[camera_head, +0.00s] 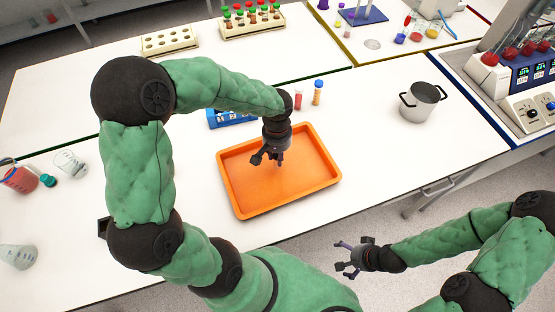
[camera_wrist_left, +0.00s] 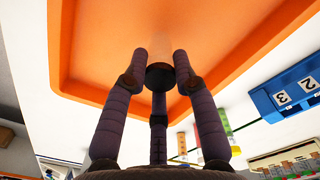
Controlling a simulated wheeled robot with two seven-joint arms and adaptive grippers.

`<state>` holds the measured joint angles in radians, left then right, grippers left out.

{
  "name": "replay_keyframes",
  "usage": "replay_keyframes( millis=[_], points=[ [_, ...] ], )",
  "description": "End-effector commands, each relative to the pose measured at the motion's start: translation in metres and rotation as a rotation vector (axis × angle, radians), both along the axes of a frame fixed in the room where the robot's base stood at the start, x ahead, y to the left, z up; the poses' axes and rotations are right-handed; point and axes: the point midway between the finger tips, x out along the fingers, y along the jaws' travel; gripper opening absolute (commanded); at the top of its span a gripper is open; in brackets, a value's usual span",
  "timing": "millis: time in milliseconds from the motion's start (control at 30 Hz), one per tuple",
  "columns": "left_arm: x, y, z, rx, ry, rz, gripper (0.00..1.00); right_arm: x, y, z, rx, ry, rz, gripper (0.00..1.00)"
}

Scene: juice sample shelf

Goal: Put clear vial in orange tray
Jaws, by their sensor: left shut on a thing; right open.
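The orange tray (camera_head: 240,202) lies on the white table in front of me; it fills the upper part of the left wrist view (camera_wrist_left: 85,60). My left gripper (camera_head: 270,160) points down over the inside of the tray. In the left wrist view its fingers (camera_wrist_left: 158,75) are shut around the dark cap of the clear vial (camera_wrist_left: 160,45), whose see-through body extends beyond the fingertips against the orange floor. I cannot tell whether the vial touches the tray. In the head view the gripper mostly hides it. My right gripper (camera_head: 350,258) is open and empty, off the table's front edge.
A blue numbered rack (camera_head: 230,122) stands behind the tray, with a red vial (camera_head: 298,100) and an orange vial (camera_head: 318,93) beside it. A metal pot (camera_head: 420,102) stands to the right. Glassware, including a beaker (camera_head: 70,163), stands at left.

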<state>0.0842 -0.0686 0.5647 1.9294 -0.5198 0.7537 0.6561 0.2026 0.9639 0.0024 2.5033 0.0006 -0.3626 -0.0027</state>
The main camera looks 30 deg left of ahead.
Motion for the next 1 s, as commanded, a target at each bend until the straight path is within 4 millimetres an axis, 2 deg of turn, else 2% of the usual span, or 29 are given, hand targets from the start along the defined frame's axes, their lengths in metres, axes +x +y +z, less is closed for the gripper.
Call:
replay_keyframes(
  millis=[300, 700, 733, 800, 1000],
  points=[
    [0.004, 0.001, -0.035, 0.0, 0.003, 0.0, 0.0, 0.0, 0.0, -0.008, 0.0, 0.0, 0.0, 1.0],
    [0.004, 0.001, -0.04, 0.0, 0.0, 0.0, 0.0, 0.0, 0.0, -0.011, 0.0, 0.0, 0.0, 1.0],
    [0.004, 0.001, -0.04, 0.0, 0.001, 0.0, 0.31, 0.0, 0.0, -0.011, 0.0, 0.0, 0.0, 1.0],
    [0.004, 0.001, -0.039, 0.0, 0.001, 0.0, 0.51, 0.0, 0.0, -0.01, 0.0, 0.0, 0.0, 1.0],
    [0.004, 0.001, -0.039, 0.0, 0.001, 0.0, 0.52, 0.0, 0.0, -0.01, 0.0, 0.0, 0.0, 1.0]
  ],
)
